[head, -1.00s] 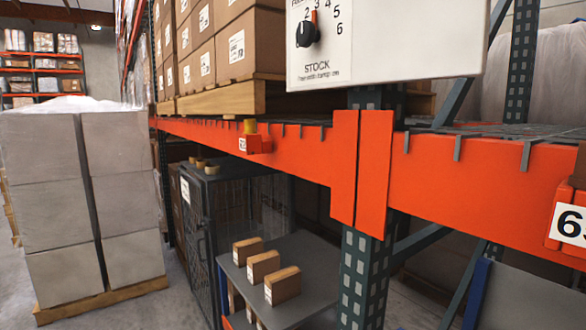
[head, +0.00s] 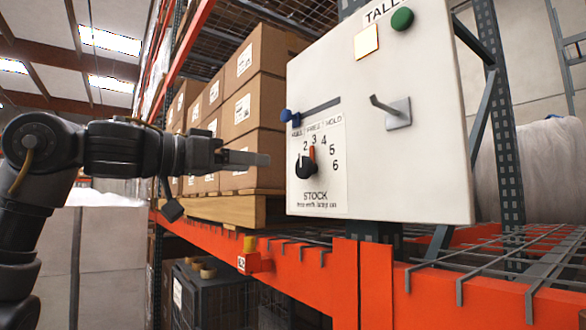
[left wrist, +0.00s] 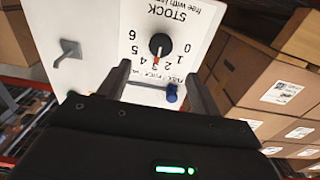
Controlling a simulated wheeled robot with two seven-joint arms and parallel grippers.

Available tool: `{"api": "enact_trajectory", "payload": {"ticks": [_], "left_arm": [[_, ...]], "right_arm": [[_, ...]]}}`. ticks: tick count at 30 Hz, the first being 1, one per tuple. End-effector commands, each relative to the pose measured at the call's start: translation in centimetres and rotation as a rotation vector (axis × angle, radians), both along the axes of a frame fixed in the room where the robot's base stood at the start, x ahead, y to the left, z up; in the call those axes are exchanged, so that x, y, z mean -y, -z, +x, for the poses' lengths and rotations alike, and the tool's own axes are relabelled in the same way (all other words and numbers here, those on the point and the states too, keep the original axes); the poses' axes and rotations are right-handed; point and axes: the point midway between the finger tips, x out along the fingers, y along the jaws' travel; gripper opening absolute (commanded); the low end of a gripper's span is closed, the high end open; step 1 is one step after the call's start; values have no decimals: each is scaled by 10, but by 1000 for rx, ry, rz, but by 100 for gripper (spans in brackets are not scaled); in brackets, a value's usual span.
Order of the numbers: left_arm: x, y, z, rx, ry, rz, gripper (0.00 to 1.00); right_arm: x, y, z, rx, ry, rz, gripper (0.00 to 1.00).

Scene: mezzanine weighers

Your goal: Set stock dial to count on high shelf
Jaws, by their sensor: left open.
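The stock dial (head: 306,166) is a black round knob low on the left of a white panel (head: 440,165), with numbers around it. An orange mark (head: 312,152) shows above the knob, near the 3. The dial also shows in the left wrist view (left wrist: 160,44), upside down, beyond the fingertips. My left gripper (head: 258,158) is open and empty, left of the dial and apart from it. In the left wrist view its fingers (left wrist: 157,72) are spread below the dial. My right gripper is not in view.
The panel carries a blue slider knob (head: 287,116), a metal hook (head: 397,112), a pale square (head: 366,41) and a green button (head: 402,18). Stacked cartons (head: 255,85) stand left of it on a pallet (head: 235,208). An orange rack beam (head: 300,270) runs below.

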Motion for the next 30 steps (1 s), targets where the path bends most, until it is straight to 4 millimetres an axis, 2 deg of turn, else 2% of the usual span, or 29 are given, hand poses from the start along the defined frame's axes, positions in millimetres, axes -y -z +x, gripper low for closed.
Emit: {"api": "enact_trajectory", "payload": {"ticks": [4, 8, 15, 21, 30], "left_arm": [[3, -1, 1, -1, 0, 1, 64], [15, -4, 10, -3, 2, 1, 64], [51, -6, 36, -4, 3, 1, 64], [75, -4, 55, -3, 1, 0, 64], [88, -1, 64, 0, 0, -1, 64]], "right_arm": [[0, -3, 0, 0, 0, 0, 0], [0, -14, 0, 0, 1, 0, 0], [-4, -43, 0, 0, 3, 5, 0], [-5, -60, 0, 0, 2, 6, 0], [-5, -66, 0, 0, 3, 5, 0]]}}
